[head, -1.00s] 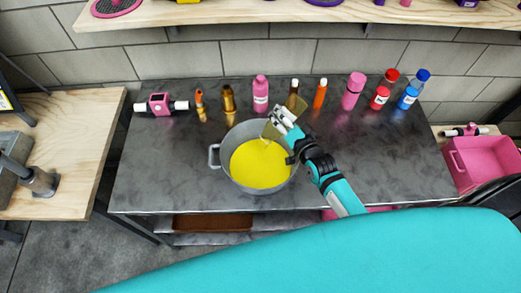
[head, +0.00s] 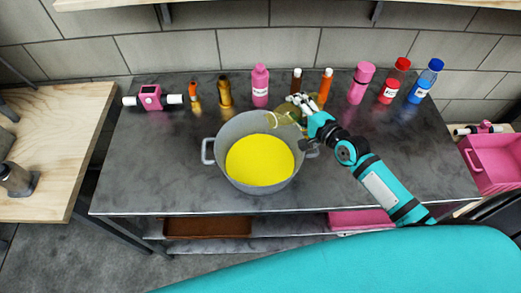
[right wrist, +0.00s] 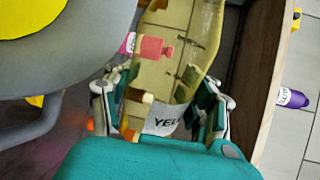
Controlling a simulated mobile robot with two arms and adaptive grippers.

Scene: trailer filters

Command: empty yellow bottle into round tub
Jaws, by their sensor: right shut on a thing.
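The round tub (head: 232,132) is a grey metal pot on the dark table, with bright yellow liquid (head: 260,160) inside. It also shows at the left of the right wrist view (right wrist: 75,62). My right gripper (head: 302,108) is shut on the yellow bottle (head: 285,116), a see-through yellowish bottle, at the tub's back right rim. In the right wrist view the bottle (right wrist: 190,35) sits between the fingers, with a white label (right wrist: 163,119) reading "YEL". It looks clear inside, with things behind showing through it. My left gripper is not in view.
A row of bottles stands along the table's back: a pink bottle (head: 260,88), an orange one (head: 326,84), a red one (head: 394,84) and a blue one (head: 425,82) among them. A pink crate (head: 492,165) is at right. The table's front left is clear.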

